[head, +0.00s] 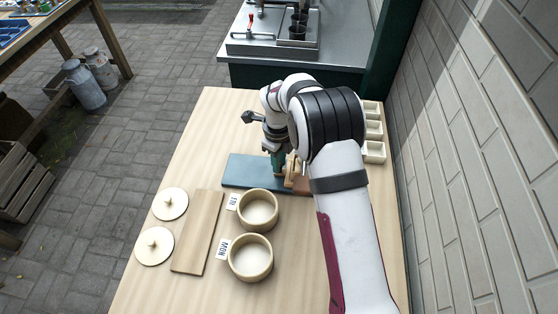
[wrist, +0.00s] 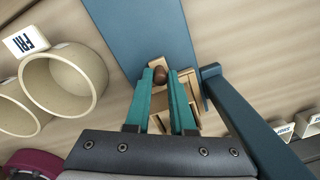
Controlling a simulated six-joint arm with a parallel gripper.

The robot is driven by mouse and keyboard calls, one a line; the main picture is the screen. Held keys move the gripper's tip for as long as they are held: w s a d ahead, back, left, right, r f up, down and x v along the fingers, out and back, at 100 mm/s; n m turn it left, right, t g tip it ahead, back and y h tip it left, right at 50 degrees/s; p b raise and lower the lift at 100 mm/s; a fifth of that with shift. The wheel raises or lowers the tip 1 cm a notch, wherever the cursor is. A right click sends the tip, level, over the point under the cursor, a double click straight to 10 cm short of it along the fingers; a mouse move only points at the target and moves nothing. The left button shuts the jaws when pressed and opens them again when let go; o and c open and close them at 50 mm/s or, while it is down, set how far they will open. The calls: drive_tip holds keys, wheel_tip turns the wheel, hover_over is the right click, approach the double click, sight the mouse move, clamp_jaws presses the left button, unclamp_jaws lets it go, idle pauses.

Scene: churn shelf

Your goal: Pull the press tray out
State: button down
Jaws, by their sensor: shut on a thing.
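The press has a flat blue board (head: 243,171), which also shows in the wrist view (wrist: 145,30), and a raised blue bar (wrist: 240,120) on the right. A light wooden slatted piece, apparently the press tray (wrist: 190,84), lies by the board with a round brown knob (wrist: 160,76) at its upper end. My gripper (wrist: 160,82) has its teal fingers on both sides of the knob, shut on it. In the head view my gripper (head: 278,172) points down at the press, and my arm hides much of it.
Two round tubs stand in front, one labelled FRI (head: 258,208) and one MON (head: 250,258). Two knobbed lids (head: 170,204) (head: 154,246) and a wooden board (head: 197,232) lie left. Small square boxes (head: 374,152) stand right, near the wall. The table's far left is clear.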

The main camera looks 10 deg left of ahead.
drive_tip(key=a, duration=1.3)
drive_tip(key=shift+a, duration=0.3)
drive_tip(key=c, duration=0.8)
unclamp_jaws()
drive_tip(key=shift+o, duration=0.2)
drive_tip(key=shift+d, duration=0.1)
wheel_tip(320, 180, up, 16)
drive_tip(key=shift+s, duration=0.25)
drive_tip(key=shift+f, duration=0.1)
